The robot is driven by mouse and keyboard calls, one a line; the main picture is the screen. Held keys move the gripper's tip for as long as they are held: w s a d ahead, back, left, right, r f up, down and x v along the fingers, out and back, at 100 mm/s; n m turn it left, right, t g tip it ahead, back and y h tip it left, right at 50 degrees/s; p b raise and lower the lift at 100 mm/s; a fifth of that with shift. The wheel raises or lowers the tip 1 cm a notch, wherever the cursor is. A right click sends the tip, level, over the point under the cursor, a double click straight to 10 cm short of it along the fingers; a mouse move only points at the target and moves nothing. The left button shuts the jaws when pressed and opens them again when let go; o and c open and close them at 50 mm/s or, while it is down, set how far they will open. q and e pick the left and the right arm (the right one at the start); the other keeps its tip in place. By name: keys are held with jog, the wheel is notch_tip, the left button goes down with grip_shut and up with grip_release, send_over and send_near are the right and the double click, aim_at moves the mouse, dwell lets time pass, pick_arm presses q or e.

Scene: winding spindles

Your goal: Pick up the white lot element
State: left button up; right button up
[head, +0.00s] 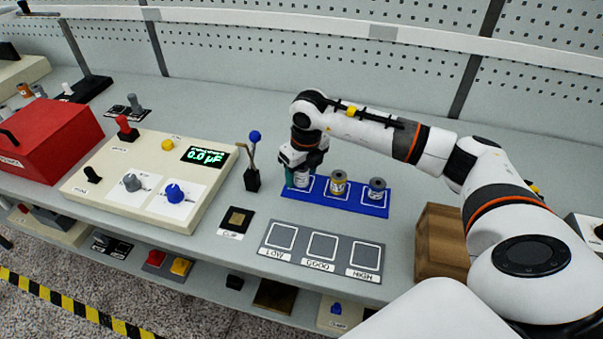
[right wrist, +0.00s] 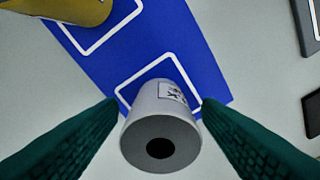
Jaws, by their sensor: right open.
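The white lot element (right wrist: 160,130) is a pale cylinder with a dark hole in its top and a printed label. It stands upright at the end square of the blue mat (right wrist: 215,75). In the head view the element (head: 301,179) is at the left end of the mat (head: 322,198), partly covered by my right gripper. My right gripper (head: 299,168) is open and comes from above. In the right wrist view its green fingers (right wrist: 160,112) are on either side of the element, with the right finger close to it; contact is not clear. My left gripper is not in view.
A yellow element (head: 338,184) and a grey element (head: 377,188) stand on the other mat squares. A grey tray (head: 301,262) marked LOW, GOOD, HIGH lies in front. A meter panel (head: 150,180) and lever stand (head: 252,178) are left, a brown box (head: 440,243) right.

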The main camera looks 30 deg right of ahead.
jog(key=c, duration=0.4)
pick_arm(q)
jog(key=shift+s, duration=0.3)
pick_arm(e)
jog(key=c, duration=0.7)
jog(key=shift+r, duration=0.1)
